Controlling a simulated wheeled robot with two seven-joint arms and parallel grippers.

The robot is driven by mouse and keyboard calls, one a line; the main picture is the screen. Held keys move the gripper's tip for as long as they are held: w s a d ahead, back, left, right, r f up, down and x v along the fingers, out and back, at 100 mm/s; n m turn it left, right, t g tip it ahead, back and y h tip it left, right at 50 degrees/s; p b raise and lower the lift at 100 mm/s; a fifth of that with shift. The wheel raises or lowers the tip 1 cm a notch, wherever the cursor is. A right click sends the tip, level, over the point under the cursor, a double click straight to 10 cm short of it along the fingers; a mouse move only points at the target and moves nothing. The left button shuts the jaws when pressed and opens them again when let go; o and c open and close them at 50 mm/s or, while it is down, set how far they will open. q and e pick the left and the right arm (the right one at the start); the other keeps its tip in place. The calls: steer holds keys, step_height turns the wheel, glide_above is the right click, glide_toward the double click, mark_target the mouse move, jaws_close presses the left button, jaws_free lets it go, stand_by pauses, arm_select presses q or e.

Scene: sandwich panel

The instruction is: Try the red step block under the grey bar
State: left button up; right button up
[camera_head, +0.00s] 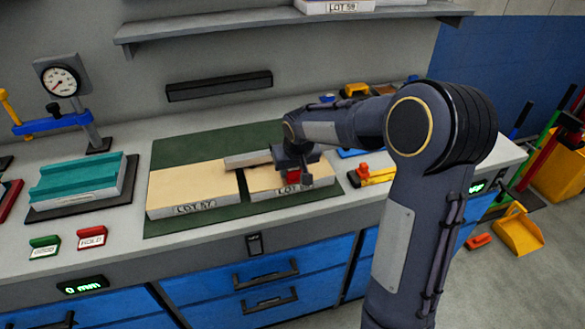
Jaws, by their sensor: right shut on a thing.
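The red step block (293,176) shows between the fingers of my right gripper (294,173), which is shut on it. The gripper is over the right-hand panel (262,181), close to the right end of the grey bar (247,159). The bar lies across the tops of the two tan panels, over the gap between them. The left-hand panel (190,187) bears the label LOT 57. The gripper hides part of the block and the bar's right end, so I cannot tell whether block and bar touch. My left gripper is out of view.
The panels lie on a green mat (222,212). A teal piece (78,180), a dial gauge (61,81), and green (44,247) and red HOLD (91,238) signs stand left. Yellow and red tools (372,175) lie right of the mat. A shelf (230,32) hangs above.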

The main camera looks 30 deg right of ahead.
steer(key=shift+f+b, duration=0.4)
steer(key=shift+f, duration=0.1)
stand_by(0.7)
steer(key=shift+w+d+p, duration=0.15)
steer(key=shift+w+p, duration=0.05)
steer(key=shift+w, duration=0.5)
steer(key=shift+w+d+p, duration=0.15)
steer(key=shift+w, duration=0.5)
stand_by(2.5)
steer(key=shift+s, duration=0.15)
stand_by(0.7)
steer(key=shift+s+a+b, duration=0.2)
steer(key=shift+s+b, duration=0.05)
steer(key=shift+s, duration=0.45)
steer(key=shift+s+a+b, duration=0.15)
steer(key=shift+s+b, duration=0.1)
steer(key=shift+s, duration=0.4)
steer(key=shift+r+p, duration=2.6)
steer(key=shift+r, duration=0.95)
